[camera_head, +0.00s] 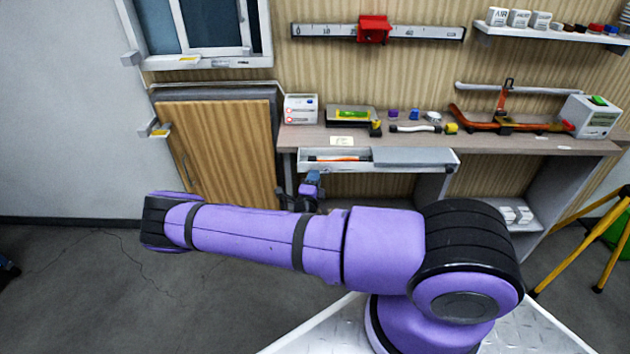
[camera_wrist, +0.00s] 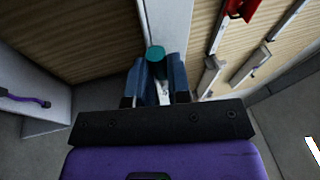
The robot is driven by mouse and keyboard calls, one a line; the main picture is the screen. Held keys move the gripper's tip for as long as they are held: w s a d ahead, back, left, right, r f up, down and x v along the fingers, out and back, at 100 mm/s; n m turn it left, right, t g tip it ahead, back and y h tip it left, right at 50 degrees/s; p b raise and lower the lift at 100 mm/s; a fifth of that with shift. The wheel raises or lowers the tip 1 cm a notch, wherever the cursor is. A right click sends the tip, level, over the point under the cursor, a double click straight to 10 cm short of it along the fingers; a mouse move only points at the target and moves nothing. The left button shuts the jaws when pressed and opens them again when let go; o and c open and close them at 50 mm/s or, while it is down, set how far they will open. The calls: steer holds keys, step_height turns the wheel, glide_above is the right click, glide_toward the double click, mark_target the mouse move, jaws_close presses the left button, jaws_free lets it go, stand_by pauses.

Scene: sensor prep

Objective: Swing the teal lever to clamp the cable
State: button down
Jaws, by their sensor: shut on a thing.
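In the wrist view, the teal lever (camera_wrist: 155,54) shows as a rounded teal end between the two blue fingers of my gripper (camera_wrist: 157,72). The fingers are closed on it from both sides. A small pale part shows just below the teal end, between the fingers. The rest of the lever is hidden. In the head view I cannot make out the lever; my arm crosses the foreground, and a small purple-and-blue part of it shows below the drawer. I cannot identify the cable or whether it is clamped.
The workbench (camera_head: 540,145) carries an orange-red tool (camera_head: 500,122), a white box (camera_head: 300,109) and small items. A drawer (camera_head: 330,160) stands open at its front. A wooden panel (camera_head: 225,150) is to the left. Yellow legs (camera_head: 585,240) stand at right.

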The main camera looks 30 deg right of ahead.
steer(key=shift+r+m+g, duration=0.25)
steer(key=shift+m+g, duration=0.15)
steer(key=shift+m, duration=0.4)
steer(key=c, duration=1.1)
jaws_free()
steer(key=shift+a, duration=0.1)
steer(key=v, duration=1)
steer(key=shift+s+a+f, duration=0.15)
steer(key=shift+s+a, duration=0.05)
steer(key=shift+s, duration=0.05)
